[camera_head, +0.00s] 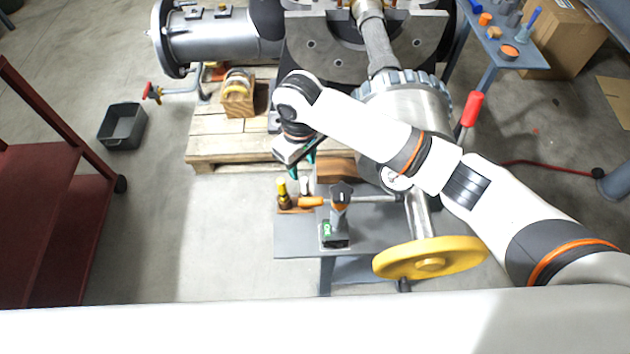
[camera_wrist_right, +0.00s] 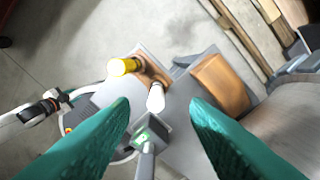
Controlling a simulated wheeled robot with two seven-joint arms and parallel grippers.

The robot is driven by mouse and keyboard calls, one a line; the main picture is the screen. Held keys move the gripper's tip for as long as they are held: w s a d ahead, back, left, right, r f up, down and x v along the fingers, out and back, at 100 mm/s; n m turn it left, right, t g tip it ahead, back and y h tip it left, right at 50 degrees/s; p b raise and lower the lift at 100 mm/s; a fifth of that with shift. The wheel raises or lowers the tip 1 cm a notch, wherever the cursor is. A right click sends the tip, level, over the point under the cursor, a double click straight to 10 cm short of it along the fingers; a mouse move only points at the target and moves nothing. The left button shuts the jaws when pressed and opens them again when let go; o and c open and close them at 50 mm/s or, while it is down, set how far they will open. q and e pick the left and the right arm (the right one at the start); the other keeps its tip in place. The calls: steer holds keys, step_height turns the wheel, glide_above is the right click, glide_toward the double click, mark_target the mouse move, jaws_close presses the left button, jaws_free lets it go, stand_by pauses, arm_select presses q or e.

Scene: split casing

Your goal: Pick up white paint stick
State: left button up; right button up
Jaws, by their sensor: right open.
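The white paint stick (camera_wrist_right: 156,97) stands next to a yellow-capped stick (camera_wrist_right: 122,67) in a small brown holder on the grey side table. In the head view the white stick (camera_head: 305,186) is small and partly hidden near my gripper, with the yellow stick (camera_head: 282,191) to its left. My right gripper (camera_head: 303,166) is above the holder, pointing down, with teal fingers. In the wrist view its open fingers (camera_wrist_right: 160,106) lie on either side of the white stick in the picture, with nothing between them; the stick is further off. My left gripper is not in view.
A brown block (camera_wrist_right: 222,84) lies to the right. A yellow handwheel (camera_head: 430,258) and the large casing (camera_head: 410,105) bound the right side.

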mark_target(302, 179)
steer(key=f, duration=0.4)
steer(key=shift+s+a+f, duration=0.15)
steer(key=shift+s+a, duration=0.15)
steer(key=shift+d+f, duration=0.1)
steer(key=shift+f, duration=0.2)
steer(key=f, duration=0.5)
steer(key=shift+s+d+b, duration=0.1)
steer(key=shift+d+b, duration=0.2)
steer(key=shift+b, duration=0.1)
steer(key=shift+f, duration=0.15)
steer(key=shift+c, duration=0.7)
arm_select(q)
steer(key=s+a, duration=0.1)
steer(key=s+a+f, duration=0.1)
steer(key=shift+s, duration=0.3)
arm_select(e)
jaws_close()
